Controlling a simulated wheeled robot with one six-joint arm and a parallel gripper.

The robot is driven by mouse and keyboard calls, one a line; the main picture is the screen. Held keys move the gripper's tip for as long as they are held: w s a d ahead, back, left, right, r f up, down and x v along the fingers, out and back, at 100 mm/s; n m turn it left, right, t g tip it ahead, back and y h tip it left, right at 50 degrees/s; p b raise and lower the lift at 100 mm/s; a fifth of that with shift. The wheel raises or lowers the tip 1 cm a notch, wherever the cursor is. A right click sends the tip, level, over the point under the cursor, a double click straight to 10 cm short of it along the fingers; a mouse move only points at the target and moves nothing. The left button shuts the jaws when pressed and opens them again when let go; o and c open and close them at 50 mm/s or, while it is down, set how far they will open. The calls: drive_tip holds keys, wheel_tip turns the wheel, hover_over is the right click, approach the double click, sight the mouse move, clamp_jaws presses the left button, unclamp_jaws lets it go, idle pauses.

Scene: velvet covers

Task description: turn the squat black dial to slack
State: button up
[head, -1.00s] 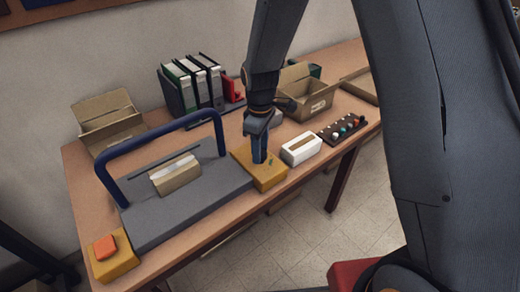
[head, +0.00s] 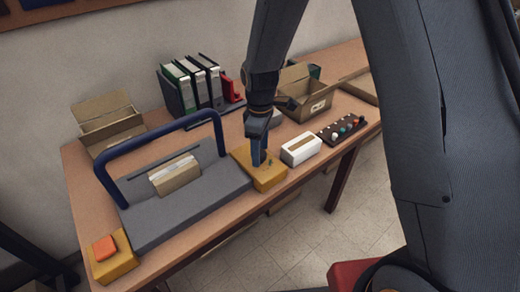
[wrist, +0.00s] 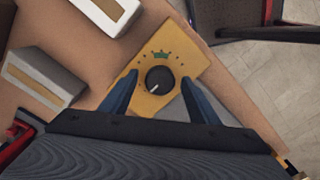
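The squat black dial (wrist: 159,79) sits on a yellow-orange block (wrist: 184,61) with small tick marks and a green crown-like mark on its face. The dial's pale pointer line points toward the lower left in the wrist view. My gripper (wrist: 160,100) is open, with one blue finger on either side of the dial and a visible gap on both sides. In the head view my gripper (head: 258,158) is over the yellow block (head: 262,177) and hides the dial. I cannot read any word for slack.
A grey machine with a blue hoop handle (head: 160,128) adjoins the block on the left. A white box (head: 301,149) stands close on the right, then a dark strip of coloured knobs (head: 342,129). An orange button (head: 104,248) is at the front left.

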drive_tip(key=shift+r+b, duration=1.05)
drive_tip(key=shift+r, duration=2.9)
